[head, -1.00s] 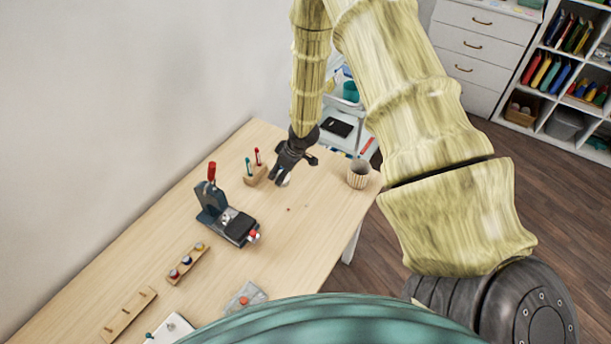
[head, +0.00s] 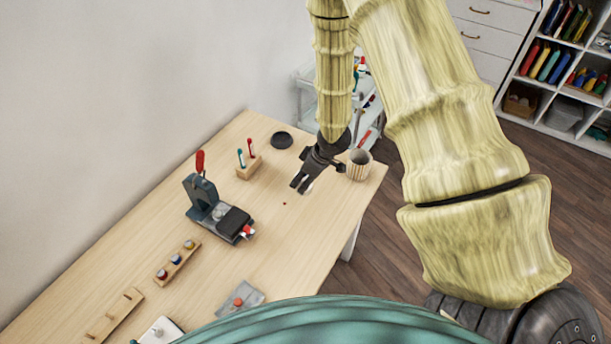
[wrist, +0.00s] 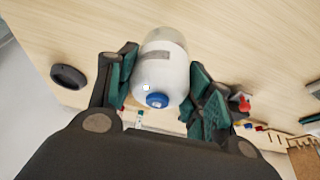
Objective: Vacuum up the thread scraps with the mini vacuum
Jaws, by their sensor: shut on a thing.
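The mini vacuum, a white rounded body with a blue button, fills the middle of the wrist view (wrist: 163,72). My gripper (wrist: 160,88) is shut on it, with a green-padded finger on each side. In the head view my gripper (head: 300,184) is low over the table's right part, and only a small white bit of the vacuum (head: 308,188) shows. I cannot tell if the vacuum touches the table. A tiny red speck (head: 284,203), perhaps a thread scrap, lies left of and nearer than my gripper. No other scraps can be made out.
A ribbed cup (head: 359,164) stands close right of my gripper near the table edge. A black round dish (head: 281,140) lies behind. A wooden block with upright tools (head: 248,167) and a dark machine with a red handle (head: 218,210) stand left. Bare wood lies between.

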